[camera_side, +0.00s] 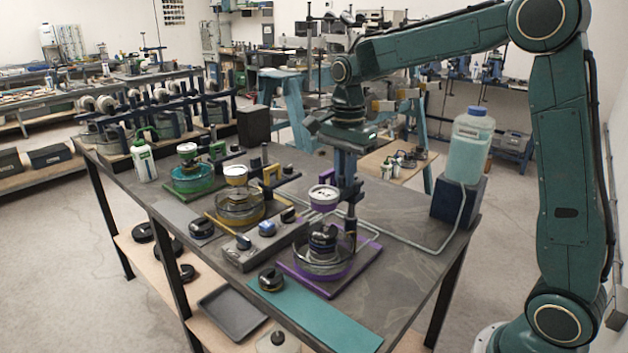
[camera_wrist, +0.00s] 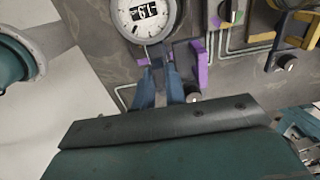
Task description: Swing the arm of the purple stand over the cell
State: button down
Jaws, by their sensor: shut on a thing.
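The purple stand (camera_side: 366,265) is on the near right of the table, with a purple-edged base. Its cell is a clear round dish (camera_side: 323,268) with a purple ring, and a dark round part (camera_side: 323,240) shows at it. The stand's arm carries a white-faced dial (camera_side: 323,194), seen above the dish in the side view; I cannot tell whether it is squarely over it. My gripper (camera_side: 349,190) points down, shut on the arm beside the dial. In the wrist view my blue fingers (camera_wrist: 166,82) meet just below the dial (camera_wrist: 147,14), with a purple part (camera_wrist: 199,66) alongside.
A yellow stand (camera_side: 238,205) and a green stand (camera_side: 192,176) are to the left on the table. A grey box with knobs (camera_side: 258,243) lies beside the purple base. A bottle (camera_side: 471,145) on a dark block is at the right, with a pale tube running from it.

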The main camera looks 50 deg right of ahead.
jog(key=shift+w+r, duration=0.1)
dwell(0.3)
jog(key=c, duration=1.4)
grip_release()
jog(key=shift+c, duration=0.2)
notch_tip(320, 180, up, 14)
